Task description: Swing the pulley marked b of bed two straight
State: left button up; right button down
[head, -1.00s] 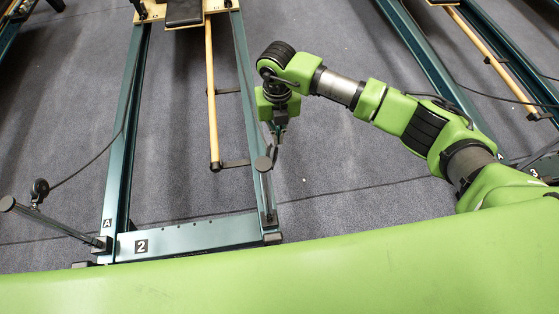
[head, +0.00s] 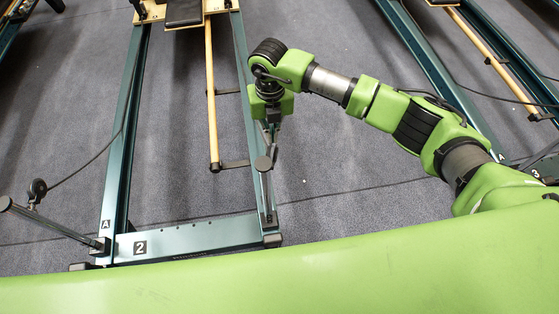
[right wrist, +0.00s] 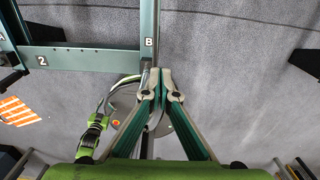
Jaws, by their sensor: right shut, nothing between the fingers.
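Bed two is a dark teal frame with a "2" plate on its front rail (head: 190,238). At its right front corner, marked B in the right wrist view (right wrist: 148,42), the slim grey pulley arm b (head: 267,195) runs nearly in line with the side rail, with a round end (head: 263,163). My right gripper (head: 271,147) is above that round end, its fingers pointing down. In the right wrist view its fingertips (right wrist: 166,72) are together and empty, close beside the rail near B. I cannot tell whether they touch the pulley arm. My left gripper is not in view.
The arm at corner A (head: 55,220) sticks out to the left, with a pulley (head: 38,187) and cord near it. A wooden bar (head: 212,110) lies inside bed two. Bed three (head: 435,70) stands to the right. Grey floor (head: 345,165) between them is free.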

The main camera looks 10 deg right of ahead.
jog(key=shift+a, duration=0.3)
jog(key=shift+w+a+b, duration=0.2)
jog(key=shift+a+b, duration=0.2)
jog(key=shift+a, duration=0.15)
dwell(0.6)
jog(key=shift+w+a+b, duration=0.1)
jog(key=shift+a+b, duration=0.25)
jog(key=shift+a, duration=0.15)
jog(key=shift+a, duration=0.1)
jog(key=shift+a, duration=0.25)
jog(key=shift+a+b, duration=0.3)
jog(key=shift+a, duration=0.05)
jog(key=shift+a, duration=0.5)
jog(key=shift+a+b, duration=0.3)
jog(key=shift+a, duration=0.05)
